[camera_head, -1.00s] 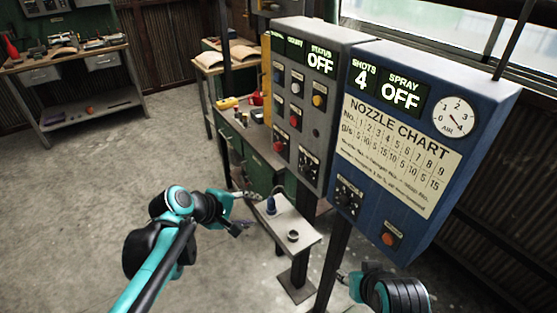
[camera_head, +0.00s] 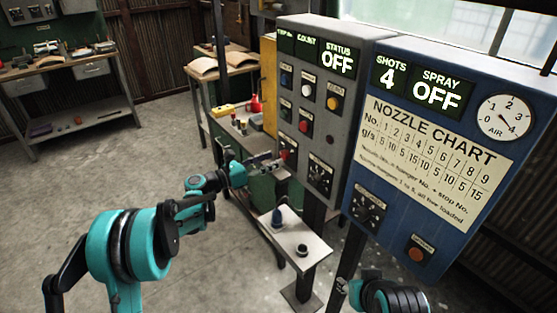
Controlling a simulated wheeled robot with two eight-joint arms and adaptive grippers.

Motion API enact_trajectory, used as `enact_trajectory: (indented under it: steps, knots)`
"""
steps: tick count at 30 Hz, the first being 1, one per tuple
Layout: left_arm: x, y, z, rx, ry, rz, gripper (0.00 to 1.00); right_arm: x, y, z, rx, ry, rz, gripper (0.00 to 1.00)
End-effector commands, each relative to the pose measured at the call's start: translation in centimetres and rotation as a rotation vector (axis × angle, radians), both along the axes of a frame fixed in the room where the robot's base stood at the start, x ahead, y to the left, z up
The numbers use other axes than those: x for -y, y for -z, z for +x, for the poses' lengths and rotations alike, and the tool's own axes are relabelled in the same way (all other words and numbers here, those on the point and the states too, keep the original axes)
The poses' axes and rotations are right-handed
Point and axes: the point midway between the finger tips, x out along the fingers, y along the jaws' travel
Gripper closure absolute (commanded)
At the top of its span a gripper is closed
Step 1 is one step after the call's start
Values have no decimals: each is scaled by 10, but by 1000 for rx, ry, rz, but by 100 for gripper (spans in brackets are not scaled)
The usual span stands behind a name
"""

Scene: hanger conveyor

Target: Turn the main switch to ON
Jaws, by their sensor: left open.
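The grey control panel (camera_head: 345,100) stands in the middle, its display reading STATUS OFF. A black rotary switch (camera_head: 320,175) sits low on its face; its label is too small to read, so I cannot tell whether it is the main switch. My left gripper (camera_head: 274,161) is open, left of the rotary switch and close to the panel's lower left edge. It looks empty, and I cannot tell whether it touches the panel. My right gripper (camera_head: 343,289) shows only partly at the bottom, below the blue panel, and its jaws are unclear.
Open floor lies left.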

Motion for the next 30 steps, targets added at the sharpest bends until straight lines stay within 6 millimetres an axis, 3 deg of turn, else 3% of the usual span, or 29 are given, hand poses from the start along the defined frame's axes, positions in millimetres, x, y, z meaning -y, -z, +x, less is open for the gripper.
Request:
enact_trajectory:
  steps: [7, 17, 21, 23, 30]
  knots:
    - [26, 1, 16, 1, 1, 2, 49, 0, 10, 0, 0, 0, 0, 60]
    - [29, 0, 19, 2, -1, 3, 49, 0, 10, 0, 0, 0, 0, 60]
    - [29, 0, 19, 2, -1, 3, 86, 0, 10, 0, 0, 0, 0, 60]
    - [29, 0, 19, 2, -1, 3, 99, 0, 10, 0, 0, 0, 0, 60]
    - [29, 0, 19, 8, -1, 8, 99, 0, 9, 0, 0, 0, 0, 60]
